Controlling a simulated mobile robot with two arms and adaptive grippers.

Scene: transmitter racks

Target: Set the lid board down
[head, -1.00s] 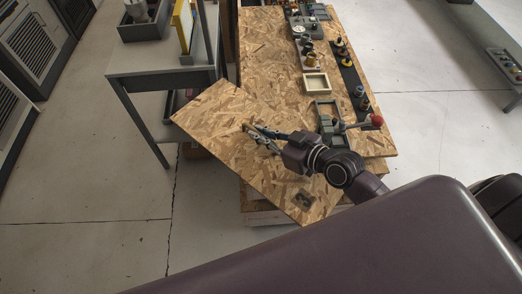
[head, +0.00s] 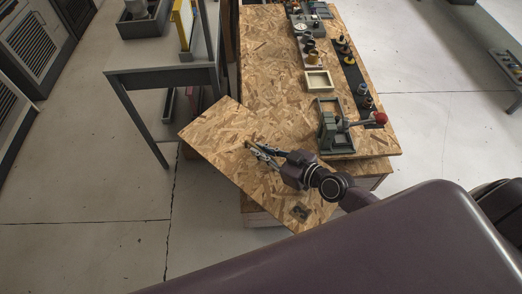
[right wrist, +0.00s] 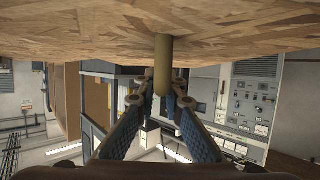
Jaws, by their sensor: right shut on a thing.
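The lid board (head: 215,131) is a flat chipboard panel, turned at an angle over the near left part of a chipboard-topped bench (head: 268,60). Its left corner sticks out past the bench's left edge. My right gripper (head: 252,147) is over the board's middle and shut on its short olive handle. In the right wrist view the board (right wrist: 80,35) spans the top and the handle (right wrist: 163,65) stands between the fingers (right wrist: 160,100). Whether the board touches the bench is hidden. My left gripper is not in view.
A green fixture with a red-knobbed lever (head: 334,132) stands on the bench just right of the board. A cream tray (head: 318,83) and several knobs on a dark strip (head: 357,84) are farther back. A grey table (head: 165,66) stands close on the left.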

